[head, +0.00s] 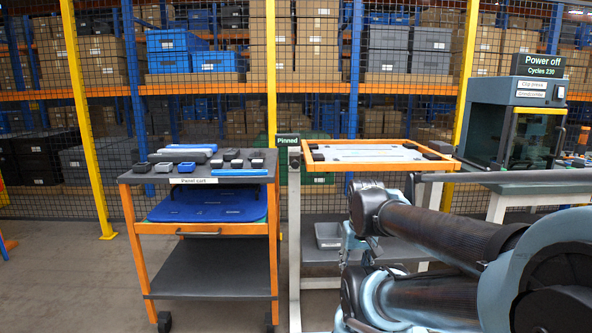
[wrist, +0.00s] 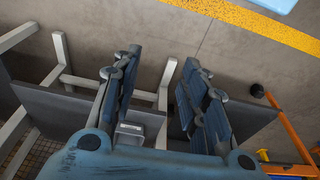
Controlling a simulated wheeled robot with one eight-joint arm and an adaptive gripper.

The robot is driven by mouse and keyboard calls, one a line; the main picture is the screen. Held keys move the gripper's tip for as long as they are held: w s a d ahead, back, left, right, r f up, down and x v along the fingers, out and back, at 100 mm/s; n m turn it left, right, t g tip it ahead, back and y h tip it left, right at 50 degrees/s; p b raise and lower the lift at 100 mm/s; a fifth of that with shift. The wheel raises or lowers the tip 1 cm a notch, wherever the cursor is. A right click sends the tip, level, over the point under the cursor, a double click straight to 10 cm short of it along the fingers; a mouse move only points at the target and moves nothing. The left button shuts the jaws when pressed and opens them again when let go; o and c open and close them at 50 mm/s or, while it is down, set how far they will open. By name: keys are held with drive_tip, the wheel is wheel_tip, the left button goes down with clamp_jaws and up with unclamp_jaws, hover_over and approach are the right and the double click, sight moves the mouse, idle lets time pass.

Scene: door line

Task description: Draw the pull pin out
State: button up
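A grey post (head: 294,230) with a "Pinned" sign (head: 288,140) stands at the left end of an orange-framed panel fixture (head: 375,165). A small dark knob (head: 294,159) sits near the post's top, below the sign; it looks like the pull pin, but it is too small to be sure. My gripper (wrist: 160,62) is open and empty in the wrist view, its two blue-grey fingers spread over floor and a grey shelf. In the head view it is partly hidden by my arm, low and right of the knob and apart from it. The knob does not show in the wrist view.
The panel cart (head: 205,228), with several dark and blue parts on top, stands left of the post. A grey bin (head: 328,235) sits on the shelf below the fixture. A "Power off" machine (head: 515,125) stands at right. Floor at far left is clear.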

idle(0.4)
wheel_tip(320, 180, up, 33)
drive_tip(key=t+h, duration=0.2)
drive_tip(key=h, duration=0.1)
hover_over(294, 162)
drive_tip(key=s+a, duration=0.4)
drive_tip(key=s, duration=0.2)
drive_tip(key=x, duration=1.7)
drive_tip(key=shift+a, duration=0.1)
